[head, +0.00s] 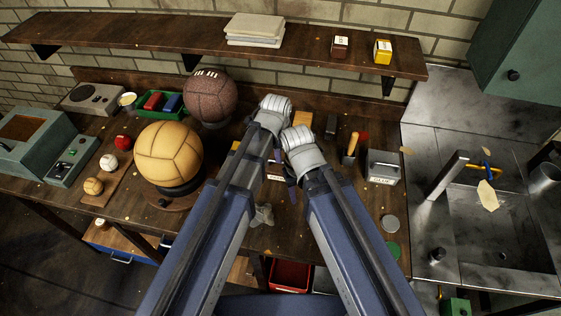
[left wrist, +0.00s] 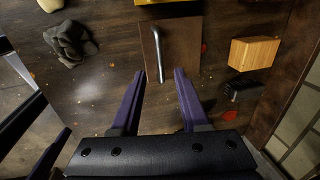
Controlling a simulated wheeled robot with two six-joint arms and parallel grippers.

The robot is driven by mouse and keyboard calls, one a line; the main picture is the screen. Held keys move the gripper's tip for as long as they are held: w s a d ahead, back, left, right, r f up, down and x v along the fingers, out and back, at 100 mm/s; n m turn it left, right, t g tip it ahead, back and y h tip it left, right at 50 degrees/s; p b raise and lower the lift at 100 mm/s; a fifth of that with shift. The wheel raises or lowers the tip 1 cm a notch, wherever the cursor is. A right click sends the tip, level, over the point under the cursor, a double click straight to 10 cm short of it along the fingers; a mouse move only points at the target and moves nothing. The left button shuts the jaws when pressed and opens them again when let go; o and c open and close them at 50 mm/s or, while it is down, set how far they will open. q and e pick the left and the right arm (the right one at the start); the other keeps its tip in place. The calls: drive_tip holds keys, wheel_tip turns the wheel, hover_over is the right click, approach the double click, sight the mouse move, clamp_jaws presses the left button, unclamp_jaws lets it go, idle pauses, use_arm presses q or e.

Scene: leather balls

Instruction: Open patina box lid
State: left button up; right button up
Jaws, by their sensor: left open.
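I cannot tell for sure which thing is the patina box. A small grey metal box (head: 384,167) with a pale label and a handle on top stands on the bench, right of my arms; its lid looks shut. In the left wrist view, a flat brown panel (left wrist: 184,44) with a metal bar across it lies beyond my fingertips. My left gripper (left wrist: 158,72) is open, its purple fingers apart with nothing between them. Both arms reach over the bench middle in the head view. My right gripper (head: 292,182) is mostly hidden behind its wrist.
A tan ball (head: 168,153) and a dark ball (head: 210,98) rest on stands at left. A wooden block (left wrist: 254,53) and a crumpled dark cloth (left wrist: 72,43) flank the panel. A shelf (head: 200,47) overhangs the back. A metal sink (head: 500,230) is at right.

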use_arm(q)
drive_tip(key=f+b, duration=0.2)
drive_tip(key=w+f+b, duration=0.1)
drive_tip(key=f+b, duration=0.1)
drive_tip(key=f, duration=0.1)
drive_tip(key=shift+d+f, duration=0.1)
drive_tip(key=shift+f, duration=0.05)
drive_tip(key=shift+c, duration=0.2)
clamp_jaws()
drive_tip(key=shift+w, duration=0.1)
idle(1.1)
